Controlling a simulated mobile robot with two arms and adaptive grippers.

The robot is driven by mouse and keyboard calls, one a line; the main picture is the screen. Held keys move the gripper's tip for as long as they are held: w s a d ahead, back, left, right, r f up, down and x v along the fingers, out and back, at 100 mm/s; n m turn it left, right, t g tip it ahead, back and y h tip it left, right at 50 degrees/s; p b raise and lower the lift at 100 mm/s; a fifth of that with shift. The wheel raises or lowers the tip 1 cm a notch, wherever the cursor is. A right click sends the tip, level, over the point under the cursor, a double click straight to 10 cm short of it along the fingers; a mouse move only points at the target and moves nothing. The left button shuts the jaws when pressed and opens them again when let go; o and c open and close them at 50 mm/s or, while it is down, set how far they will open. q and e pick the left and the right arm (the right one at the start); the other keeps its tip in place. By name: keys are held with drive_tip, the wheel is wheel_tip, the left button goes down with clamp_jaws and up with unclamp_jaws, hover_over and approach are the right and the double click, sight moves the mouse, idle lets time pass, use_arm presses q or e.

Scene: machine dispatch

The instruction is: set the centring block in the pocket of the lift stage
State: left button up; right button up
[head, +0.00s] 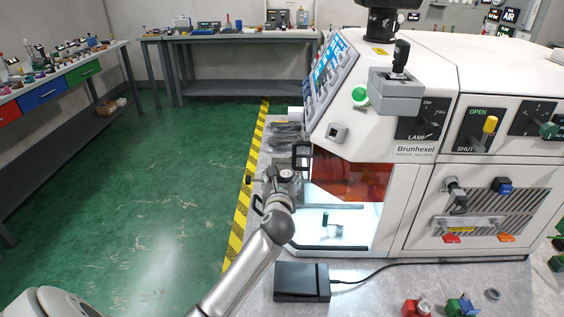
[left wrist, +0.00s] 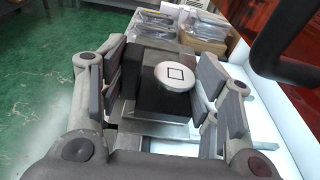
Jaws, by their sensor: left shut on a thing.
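My left gripper (head: 283,177) is beside the machine's open lit bay, near its left edge. In the left wrist view, the fingers of this gripper (left wrist: 170,95) are around a dark block (left wrist: 153,98) with a pale round top marked with a square outline. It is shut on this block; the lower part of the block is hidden. I cannot tell for sure whether it is the centring block. I cannot make out the pocket of the lift stage. My right gripper is not in view.
A black door handle (head: 300,156) is close to my left gripper; it also shows in the left wrist view (left wrist: 285,60). An orange window (head: 350,178) hangs above the bay. A black box (head: 301,281) sits in front. Trays of wrapped parts (left wrist: 170,25) lie behind the gripper.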

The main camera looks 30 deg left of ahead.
use_arm(q)
drive_tip(key=x, duration=0.2)
drive_tip(key=shift+w+a+r, duration=0.2)
drive_tip(key=shift+w+a, duration=0.05)
drive_tip(key=shift+w, duration=0.1)
drive_tip(key=shift+w+a, duration=0.2)
drive_tip(key=shift+w, duration=0.2)
drive_tip(key=x, duration=0.3)
drive_tip(key=shift+w+a+r, duration=0.15)
drive_tip(key=shift+r, duration=0.15)
drive_tip(key=shift+w+a+f, duration=0.1)
drive_tip(key=shift+w+f, duration=0.1)
drive_tip(key=shift+f+p, duration=0.2)
drive_tip(key=shift+p, duration=0.1)
drive_tip(key=shift+s, duration=0.1)
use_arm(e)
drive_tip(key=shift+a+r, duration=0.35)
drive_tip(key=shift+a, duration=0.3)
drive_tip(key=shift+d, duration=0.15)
